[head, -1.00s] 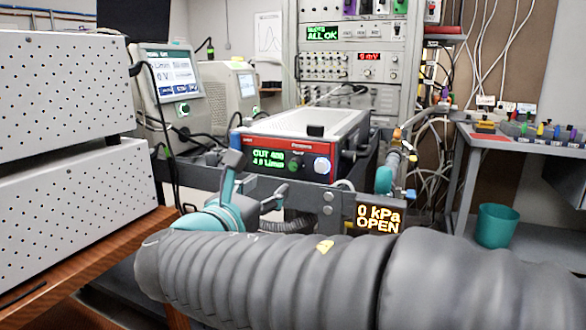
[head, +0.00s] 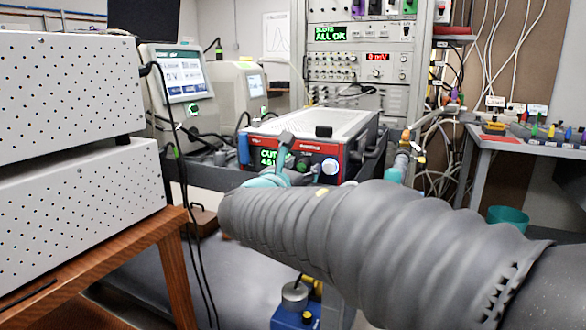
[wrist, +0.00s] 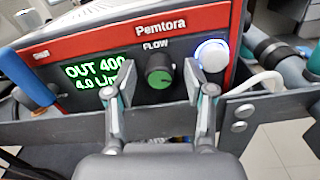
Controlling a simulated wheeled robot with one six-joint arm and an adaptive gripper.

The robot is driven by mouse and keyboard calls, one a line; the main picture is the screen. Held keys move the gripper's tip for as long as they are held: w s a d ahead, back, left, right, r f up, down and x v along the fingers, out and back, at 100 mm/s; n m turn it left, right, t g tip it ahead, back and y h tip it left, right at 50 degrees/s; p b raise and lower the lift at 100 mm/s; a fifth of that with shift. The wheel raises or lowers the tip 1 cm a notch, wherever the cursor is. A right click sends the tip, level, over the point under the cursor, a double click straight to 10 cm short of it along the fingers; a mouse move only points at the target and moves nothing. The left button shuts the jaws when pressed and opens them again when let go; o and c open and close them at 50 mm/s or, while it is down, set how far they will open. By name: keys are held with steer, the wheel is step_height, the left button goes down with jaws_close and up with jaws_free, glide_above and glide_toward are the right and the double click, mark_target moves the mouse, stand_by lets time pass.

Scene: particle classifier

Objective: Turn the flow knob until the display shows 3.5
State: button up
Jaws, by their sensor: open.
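The flow knob (wrist: 159,71) is dark with a green face, under the word FLOW on a red-framed Pemtora unit (wrist: 75,48). It also shows small and green in the head view (head: 303,165). The green display (wrist: 96,73) reads OUT 400 and about 4.0 L/min; the unit's end is partly covered by a finger. My gripper (wrist: 160,90) is open, with one fingertip left of the knob and one right of it. I cannot tell how far short of the panel the fingertips are. In the head view my gripper (head: 278,165) is in front of the unit.
A round white lit button (wrist: 211,55) sits right of the knob, close to the right finger. A dark rail (wrist: 262,108) runs below the panel. White perforated boxes (head: 75,95) stand on a wooden table at the left.

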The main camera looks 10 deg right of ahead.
jaws_close()
steer(key=shift+r+p, duration=0.1)
steer(key=shift+p, duration=0.25)
steer(key=n+p, duration=0.3)
steer(key=shift+r, duration=0.1)
steer(key=shift+n+p, duration=0.95)
steer(key=shift+n, duration=0.35)
steer(key=shift+f, duration=0.2)
jaws_free()
